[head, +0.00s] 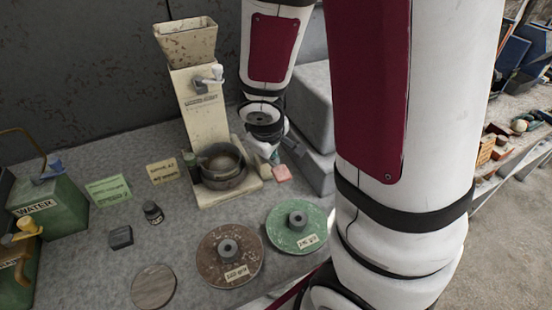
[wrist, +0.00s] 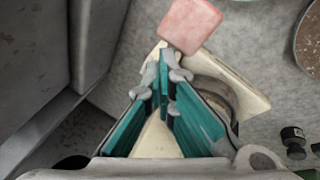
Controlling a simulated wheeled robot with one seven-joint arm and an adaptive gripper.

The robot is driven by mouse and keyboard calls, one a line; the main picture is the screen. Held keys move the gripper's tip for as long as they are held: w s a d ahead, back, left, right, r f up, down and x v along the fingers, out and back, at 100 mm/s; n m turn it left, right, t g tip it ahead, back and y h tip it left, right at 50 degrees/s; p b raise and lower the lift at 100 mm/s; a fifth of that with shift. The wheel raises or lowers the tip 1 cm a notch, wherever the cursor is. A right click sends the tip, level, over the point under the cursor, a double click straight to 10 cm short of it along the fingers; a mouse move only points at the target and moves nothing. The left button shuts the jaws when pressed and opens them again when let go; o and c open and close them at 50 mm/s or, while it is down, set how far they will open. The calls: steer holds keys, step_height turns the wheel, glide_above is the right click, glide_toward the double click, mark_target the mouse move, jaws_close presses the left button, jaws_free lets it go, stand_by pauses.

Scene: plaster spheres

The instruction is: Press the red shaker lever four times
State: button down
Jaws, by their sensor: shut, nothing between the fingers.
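A small pinkish-red pad (head: 282,173) sits low at the right corner of the cream base of a hopper machine (head: 207,122). It looks like the red shaker lever, and it is the only red piece I see by the machine. The pad also shows at the top of the wrist view (wrist: 191,24), overlapping the cream base (wrist: 232,82). My gripper (head: 270,158) points down beside the machine's right side, just left of and above the pad. Its fingers (wrist: 166,72) are shut and empty, with the tips short of the pad in the wrist view. I cannot tell their height above the base.
A dark bowl (head: 222,170) stands on the machine's base, left of my gripper. Grey blocks (head: 312,115) rise close on the right. Brown (head: 218,275) and green (head: 283,238) discs lie in front. A green water box (head: 58,220) stands far left.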

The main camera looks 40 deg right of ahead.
steer(key=shift+s+a+f, duration=0.1)
steer(key=shift+s+f, duration=0.2)
steer(key=shift+f, duration=0.45)
stand_by(0.8)
steer(key=shift+r, duration=0.15)
stand_by(0.5)
steer(key=shift+w+r+p, duration=0.3)
steer(key=shift+r+p, duration=0.35)
steer(key=shift+p, duration=0.45)
steer(key=shift+w+r+p, duration=0.25)
steer(key=shift+r+p, duration=0.4)
steer(key=shift+p, duration=0.45)
steer(key=shift+w+d+r+p, duration=0.1)
steer(key=shift+d+r+p, duration=0.15)
steer(key=shift+p, duration=0.25)
steer(key=shift+w+r+p, duration=0.25)
steer(key=shift+r+p, duration=0.15)
steer(key=shift+p, duration=0.5)
steer(key=shift+w+d+r+p, duration=0.1)
steer(key=shift+w+r+p, duration=0.25)
steer(key=shift+r+p, duration=0.4)
steer(key=shift+w+r+p, duration=0.3)
steer(key=shift+r+p, duration=0.4)
steer(key=shift+r, duration=0.1)
steer(key=shift+w+d+r+p, duration=0.1)
steer(key=shift+w+r+p, duration=0.25)
steer(key=shift+r+p, duration=0.4)
steer(key=shift+a, duration=0.1)
